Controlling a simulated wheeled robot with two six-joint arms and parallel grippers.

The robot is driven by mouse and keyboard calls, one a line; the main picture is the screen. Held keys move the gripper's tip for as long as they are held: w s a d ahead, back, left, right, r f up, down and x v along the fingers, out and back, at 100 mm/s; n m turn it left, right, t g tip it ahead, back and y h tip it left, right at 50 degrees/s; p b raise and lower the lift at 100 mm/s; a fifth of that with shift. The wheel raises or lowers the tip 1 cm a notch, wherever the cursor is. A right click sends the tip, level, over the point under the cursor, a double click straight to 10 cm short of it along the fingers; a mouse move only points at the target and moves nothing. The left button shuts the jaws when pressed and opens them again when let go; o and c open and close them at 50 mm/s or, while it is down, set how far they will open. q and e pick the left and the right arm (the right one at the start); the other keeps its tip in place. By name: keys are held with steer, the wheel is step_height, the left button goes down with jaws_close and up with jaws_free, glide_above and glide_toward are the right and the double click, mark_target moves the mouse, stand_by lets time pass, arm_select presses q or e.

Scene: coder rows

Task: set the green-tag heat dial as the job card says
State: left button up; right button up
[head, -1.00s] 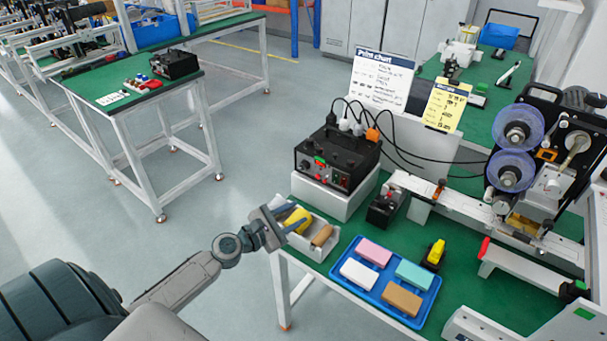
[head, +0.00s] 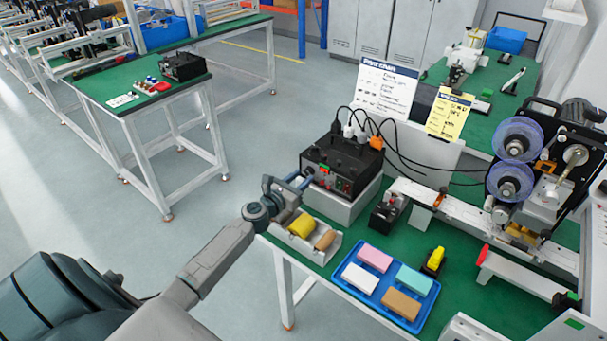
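A black control box (head: 342,156) stands on a white riser on the green table. Its front face carries a green tag (head: 324,168) and small red parts; the dial by the green tag is mostly hidden by my gripper. My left gripper (head: 308,178) is at the left end of that face, its two blue-grey fingers apart and pointing at the panel. I cannot tell whether they touch the dial. A yellow card (head: 449,114) and a white Print Chart (head: 387,90) stand behind; their small writing is unreadable. My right gripper is not in view.
Below my gripper is a white tray (head: 293,240) with a yellow and a brown piece. A blue tray (head: 346,275) holds several coloured blocks. A small black device (head: 384,216) and a reel machine (head: 545,165) stand right. Black cables rise behind the box.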

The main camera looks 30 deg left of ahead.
arm_select(q)
steer(key=shift+w+d, duration=0.1)
steer(key=shift+w, duration=0.7)
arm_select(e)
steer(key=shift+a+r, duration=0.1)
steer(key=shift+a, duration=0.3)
arm_select(q)
steer(key=shift+c, duration=0.2)
steer(key=c, duration=0.7)
steer(key=shift+o, duration=0.2)
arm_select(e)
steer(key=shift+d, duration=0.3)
arm_select(q)
steer(key=shift+f+m, duration=0.1)
steer(key=shift+m, duration=0.2)
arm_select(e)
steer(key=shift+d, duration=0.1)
